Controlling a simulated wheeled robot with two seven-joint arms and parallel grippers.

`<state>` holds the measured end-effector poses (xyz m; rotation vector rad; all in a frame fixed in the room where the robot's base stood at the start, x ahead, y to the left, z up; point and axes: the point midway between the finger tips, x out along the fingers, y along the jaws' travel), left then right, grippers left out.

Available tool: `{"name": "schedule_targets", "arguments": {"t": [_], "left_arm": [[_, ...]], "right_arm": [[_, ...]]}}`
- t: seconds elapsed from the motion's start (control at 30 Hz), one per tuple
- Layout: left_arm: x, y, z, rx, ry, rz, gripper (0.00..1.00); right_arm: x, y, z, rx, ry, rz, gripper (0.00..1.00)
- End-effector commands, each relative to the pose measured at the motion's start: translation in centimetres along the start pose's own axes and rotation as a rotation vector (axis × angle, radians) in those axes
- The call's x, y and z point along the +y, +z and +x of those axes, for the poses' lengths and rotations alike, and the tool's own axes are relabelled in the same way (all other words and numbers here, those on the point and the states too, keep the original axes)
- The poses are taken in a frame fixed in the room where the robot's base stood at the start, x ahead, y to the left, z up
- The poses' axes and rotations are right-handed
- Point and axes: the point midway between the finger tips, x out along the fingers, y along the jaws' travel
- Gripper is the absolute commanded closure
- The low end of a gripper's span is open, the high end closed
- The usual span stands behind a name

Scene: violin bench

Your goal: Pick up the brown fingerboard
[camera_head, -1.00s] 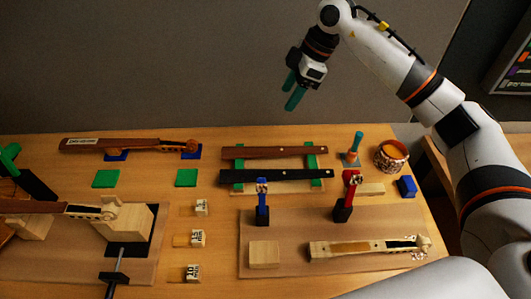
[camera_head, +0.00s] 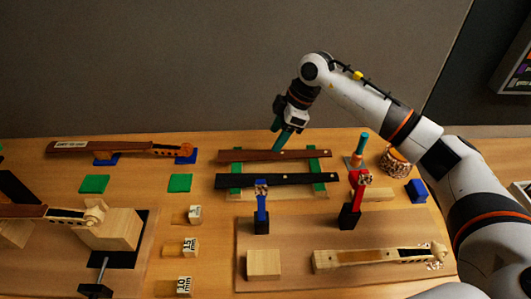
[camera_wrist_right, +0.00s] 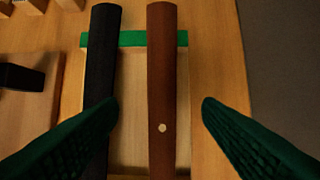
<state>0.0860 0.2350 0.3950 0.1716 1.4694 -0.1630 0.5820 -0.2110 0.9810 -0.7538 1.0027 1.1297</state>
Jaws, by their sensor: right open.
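The brown fingerboard (camera_head: 240,155) lies across the green supports of a small rack, behind the black fingerboard (camera_head: 285,180). My right gripper (camera_head: 284,140) is over the brown fingerboard, tilted downward with its green fingers apart. In the right wrist view the brown fingerboard (camera_wrist_right: 161,75) runs lengthwise between the two open fingertips (camera_wrist_right: 158,105), with a pale dot on it. It is not gripped. The black fingerboard (camera_wrist_right: 101,75) lies parallel to it, close to the left finger. My left gripper is not seen.
Red (camera_head: 357,190) and blue (camera_head: 262,205) clamps stand just in front of the rack. A teal-handled tool (camera_head: 361,147) and a round pot (camera_head: 395,162) stand to its right. A violin neck (camera_head: 120,148) lies on blue supports to the left.

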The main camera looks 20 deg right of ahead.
Motion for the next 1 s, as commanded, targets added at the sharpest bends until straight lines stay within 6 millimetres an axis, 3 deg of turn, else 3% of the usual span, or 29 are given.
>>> {"name": "schedule_targets", "arguments": {"t": [0.17,0.43,0.73,1.0], "left_arm": [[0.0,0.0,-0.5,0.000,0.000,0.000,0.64],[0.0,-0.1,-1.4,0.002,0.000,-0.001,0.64],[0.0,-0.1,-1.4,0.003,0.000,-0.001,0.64],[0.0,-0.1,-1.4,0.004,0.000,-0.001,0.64]], "right_arm": [[0.0,0.1,1.3,0.001,0.003,0.000,0.41],[-0.2,0.1,5.1,0.002,0.002,0.000,0.41],[-0.3,0.1,5.7,0.001,0.000,-0.001,0.41],[-0.3,0.1,5.7,0.001,0.000,-0.001,0.83]]}}
